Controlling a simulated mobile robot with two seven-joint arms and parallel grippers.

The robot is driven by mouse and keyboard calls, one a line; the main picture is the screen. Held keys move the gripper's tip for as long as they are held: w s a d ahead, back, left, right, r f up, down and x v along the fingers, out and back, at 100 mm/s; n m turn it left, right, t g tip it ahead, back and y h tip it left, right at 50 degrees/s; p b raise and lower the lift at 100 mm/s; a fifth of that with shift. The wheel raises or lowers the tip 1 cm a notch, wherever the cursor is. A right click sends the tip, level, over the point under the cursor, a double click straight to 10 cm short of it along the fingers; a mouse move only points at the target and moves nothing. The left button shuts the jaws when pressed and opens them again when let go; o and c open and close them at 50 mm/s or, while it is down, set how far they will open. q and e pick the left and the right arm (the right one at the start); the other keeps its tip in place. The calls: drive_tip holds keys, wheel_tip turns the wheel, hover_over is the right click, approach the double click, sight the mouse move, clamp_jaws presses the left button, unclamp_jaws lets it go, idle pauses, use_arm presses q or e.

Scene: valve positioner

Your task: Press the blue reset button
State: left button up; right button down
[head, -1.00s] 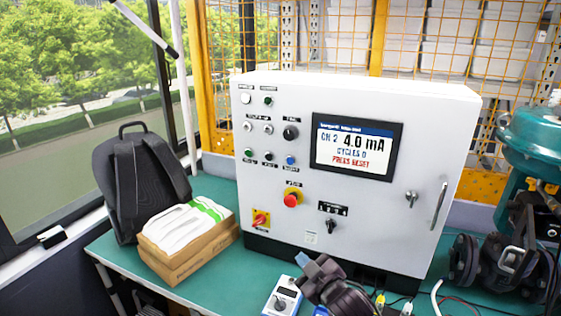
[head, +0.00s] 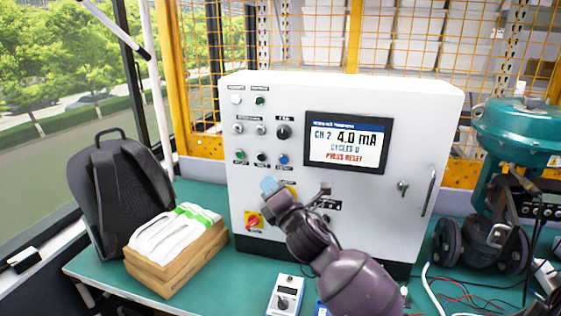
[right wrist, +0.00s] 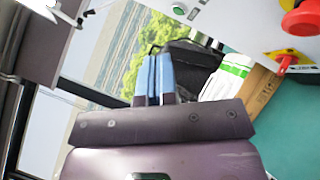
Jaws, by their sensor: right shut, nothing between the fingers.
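The blue reset button (head: 283,159) is on the white control cabinet (head: 400,215), below the black knob and left of the screen. The screen (head: 346,142) reads CH 2, 4.0 mA, CYCLES 0 and PRESS RESET. My right gripper (head: 269,186) is shut and empty, its blue fingertips just below and left of the blue button, apart from it. The arm covers most of the red emergency stop in the head view. In the right wrist view the shut blue fingers (right wrist: 154,75) point past the cabinet edge toward the backpack. My left gripper is not in view.
A green button (head: 240,155) and a black button (head: 261,157) sit left of the blue one. A yellow-red switch (head: 254,221) is lower left. The emergency stop (right wrist: 300,18) shows in the wrist view. A box (head: 177,260) and backpack (head: 130,195) stand left.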

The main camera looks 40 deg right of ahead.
sight(284, 160)
idle(0.5)
drive_tip(key=w+d, duration=0.2)
drive_tip(key=d, duration=0.1)
drive_tip(key=w+d+b, duration=0.1)
drive_tip(key=w+d, duration=0.2)
drive_tip(key=shift+w+d+b, duration=0.3)
drive_tip(key=shift+w, duration=0.05)
drive_tip(key=shift+w+d, duration=0.1)
drive_tip(key=shift+d, duration=0.05)
idle(2.1)
drive_tip(key=shift+w+d, duration=0.2)
